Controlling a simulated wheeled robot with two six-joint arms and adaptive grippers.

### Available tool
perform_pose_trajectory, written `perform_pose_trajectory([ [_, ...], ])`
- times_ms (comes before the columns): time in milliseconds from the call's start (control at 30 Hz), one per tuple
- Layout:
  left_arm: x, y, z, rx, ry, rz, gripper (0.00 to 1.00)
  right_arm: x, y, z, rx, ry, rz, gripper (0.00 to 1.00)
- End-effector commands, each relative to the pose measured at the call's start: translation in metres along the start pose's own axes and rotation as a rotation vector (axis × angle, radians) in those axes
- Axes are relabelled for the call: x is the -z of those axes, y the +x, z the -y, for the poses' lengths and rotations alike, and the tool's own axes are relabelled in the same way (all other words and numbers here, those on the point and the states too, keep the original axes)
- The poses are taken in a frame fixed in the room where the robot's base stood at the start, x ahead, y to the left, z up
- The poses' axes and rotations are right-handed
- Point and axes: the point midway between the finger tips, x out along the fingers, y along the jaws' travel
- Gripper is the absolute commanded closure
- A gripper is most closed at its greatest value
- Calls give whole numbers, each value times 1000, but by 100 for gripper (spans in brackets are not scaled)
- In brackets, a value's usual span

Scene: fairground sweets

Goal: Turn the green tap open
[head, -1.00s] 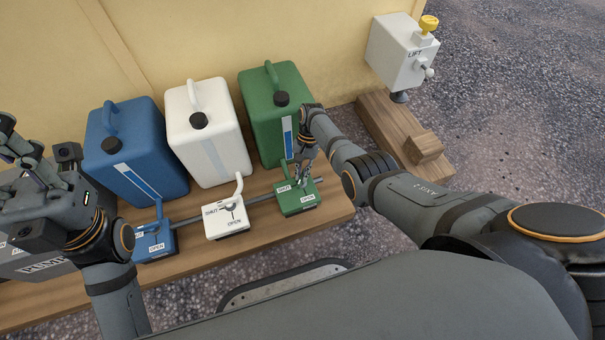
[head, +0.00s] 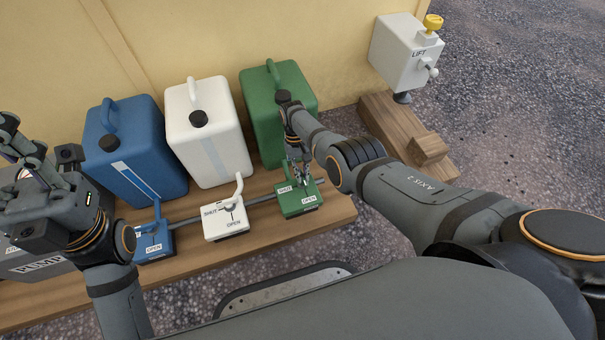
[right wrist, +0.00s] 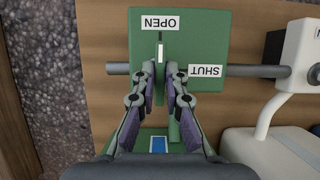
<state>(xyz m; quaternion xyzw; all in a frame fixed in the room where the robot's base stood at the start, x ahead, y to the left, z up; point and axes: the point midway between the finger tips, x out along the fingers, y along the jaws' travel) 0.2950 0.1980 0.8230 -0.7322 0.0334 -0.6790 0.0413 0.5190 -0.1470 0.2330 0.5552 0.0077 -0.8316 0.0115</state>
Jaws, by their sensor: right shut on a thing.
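The green tap is a green block (head: 300,203) with SHUT and OPEN labels, in front of the green canister (head: 282,108). My right gripper (head: 303,183) is over it, shut on its lever, which the fingers mostly hide. In the right wrist view the fingertips (right wrist: 162,70) close at the middle of the green block (right wrist: 205,35). They line up with a white mark pointing to the OPEN label; the SHUT label is beside the right finger. My left gripper (head: 30,160) is at the far left, above the pump box, away from the green tap; its jaw opening is unclear.
A white tap (head: 225,221) and a blue tap (head: 155,243) sit along the same grey pipe, with a white canister (head: 209,135) and a blue canister (head: 135,155) behind. A grey pump box (head: 35,265) is at the left. A LIFT box (head: 398,52) stands right.

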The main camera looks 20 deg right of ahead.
Motion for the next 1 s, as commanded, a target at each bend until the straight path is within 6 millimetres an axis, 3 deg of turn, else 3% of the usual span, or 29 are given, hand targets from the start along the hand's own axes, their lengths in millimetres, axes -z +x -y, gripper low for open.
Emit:
perform_pose_trajectory([
  [533,0,0,0,1,0,-1,60,1,0,0,-10,-21,-2,100],
  [567,0,0,0,1,0,-2,60,1,0,0,-10,-21,-3,86],
  [700,0,0,0,1,0,-2,60,0,0,0,-10,-20,-2,67],
  [1000,0,0,1,5,1,0,60,0,-1,0,-9,-20,-1,66],
])
